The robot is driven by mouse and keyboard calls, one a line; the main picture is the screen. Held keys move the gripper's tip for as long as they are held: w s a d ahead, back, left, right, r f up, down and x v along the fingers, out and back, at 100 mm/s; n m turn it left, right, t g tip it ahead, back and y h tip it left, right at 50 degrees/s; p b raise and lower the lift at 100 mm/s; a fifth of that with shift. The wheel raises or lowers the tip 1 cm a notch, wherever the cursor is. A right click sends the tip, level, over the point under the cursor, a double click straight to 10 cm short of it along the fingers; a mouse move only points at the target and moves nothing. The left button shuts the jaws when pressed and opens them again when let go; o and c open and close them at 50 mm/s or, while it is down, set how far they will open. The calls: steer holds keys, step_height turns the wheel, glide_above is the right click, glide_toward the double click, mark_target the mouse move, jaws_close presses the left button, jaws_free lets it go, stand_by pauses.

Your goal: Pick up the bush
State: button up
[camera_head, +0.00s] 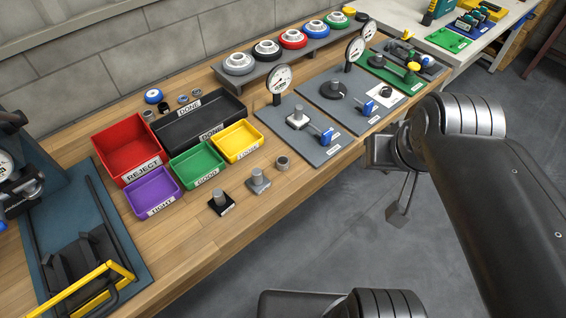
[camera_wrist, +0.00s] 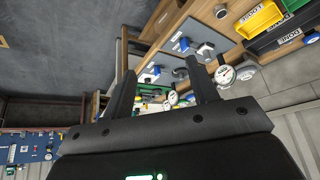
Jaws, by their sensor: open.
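The bush is most likely the short grey metal ring (camera_head: 282,162) standing on the wooden bench near its front edge, right of the yellow bin. A similar ring (camera_wrist: 220,12) shows at the top of the wrist view. My gripper (camera_wrist: 161,84) is open, with two dark fingers apart and nothing between them. In the head view my gripper (camera_head: 398,200) hangs beyond the bench's front edge, over the floor, well right of the ring and not touching it. Its fingers are partly hidden by my arm.
Two posts on square bases, one black (camera_head: 220,203) and one grey (camera_head: 258,182), stand left of the ring. Coloured bins, including the yellow bin (camera_head: 237,141), lie behind. Grey plates with dial gauges (camera_head: 279,80) stand to the right. Floor beside the bench is clear.

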steer(key=shift+o, duration=0.5)
steer(key=shift+w, duration=0.1)
steer(key=g, duration=0.6)
glide_above(283, 159)
steer(key=s, duration=0.2)
steer(key=shift+m, duration=0.4)
step_height(283, 159, down, 23)
steer(key=shift+w+a+r, duration=0.1)
steer(key=shift+w+a, duration=0.05)
steer(key=shift+w+d+f, duration=0.1)
steer(key=shift+f, duration=1.4)
steer(key=shift+d+f, duration=0.1)
steer(key=shift+f, duration=1.4)
